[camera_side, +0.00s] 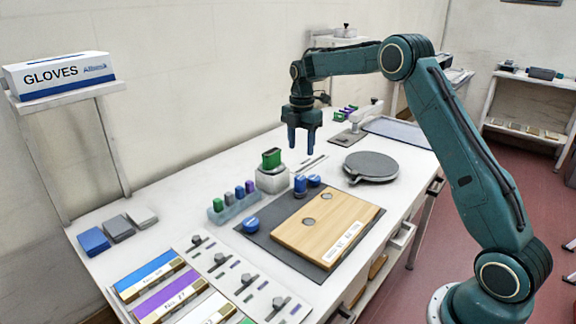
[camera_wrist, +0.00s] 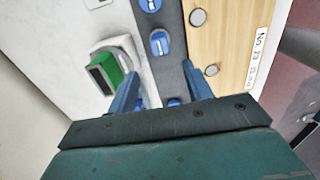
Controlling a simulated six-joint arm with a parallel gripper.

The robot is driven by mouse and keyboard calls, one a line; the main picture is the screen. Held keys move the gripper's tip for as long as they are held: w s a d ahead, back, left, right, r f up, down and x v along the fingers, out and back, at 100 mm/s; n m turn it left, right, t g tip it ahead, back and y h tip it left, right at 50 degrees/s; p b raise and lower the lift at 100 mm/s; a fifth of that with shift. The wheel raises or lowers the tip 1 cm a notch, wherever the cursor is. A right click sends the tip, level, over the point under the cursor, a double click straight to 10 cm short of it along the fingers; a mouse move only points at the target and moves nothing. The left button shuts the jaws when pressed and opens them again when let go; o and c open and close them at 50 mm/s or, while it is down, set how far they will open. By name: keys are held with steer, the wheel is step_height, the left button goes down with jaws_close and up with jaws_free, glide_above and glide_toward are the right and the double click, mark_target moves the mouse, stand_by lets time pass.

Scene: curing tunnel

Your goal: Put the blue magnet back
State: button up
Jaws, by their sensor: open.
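Several blue pieces sit along the dark mat beside the wooden board. In the side view one low round blue piece (camera_side: 250,225) is at the mat's left edge, a taller blue piece (camera_side: 300,185) stands near the board's far corner, and a low one (camera_side: 314,181) is beside it. I cannot tell which is the blue magnet. The wrist view shows blue round pieces with raised grips (camera_wrist: 159,42) and one partly hidden (camera_wrist: 174,102) between my fingers' line of sight. My gripper (camera_side: 301,150) is open and empty, well above the table; its fingers show in the wrist view (camera_wrist: 161,90).
The wooden board (camera_side: 345,235) has two grey discs. A rack (camera_side: 228,213) holds small coloured blocks. A green block (camera_side: 271,159) sits on a pale stand (camera_side: 272,180). A grey round plate (camera_side: 371,167) lies to the right. Labelled binders (camera_side: 165,293) lie at front left.

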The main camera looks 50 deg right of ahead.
steer(key=shift+r, duration=0.1)
steer(key=s+a+r+m+t, duration=0.3)
steer(key=s+a+r+m, duration=0.5)
steer(key=s+a+r, duration=0.5)
steer(key=s+a+f+m+t, duration=0.1)
steer(key=s+m, duration=0.4)
steer(key=s, duration=0.6)
steer(key=s+a+f+m+t, duration=0.1)
steer(key=s+a+m, duration=0.2)
steer(key=s, duration=0.9)
steer(key=shift+s+a+f+m+t, duration=0.2)
steer(key=shift+m+t, duration=0.1)
steer(key=shift+m, duration=0.7)
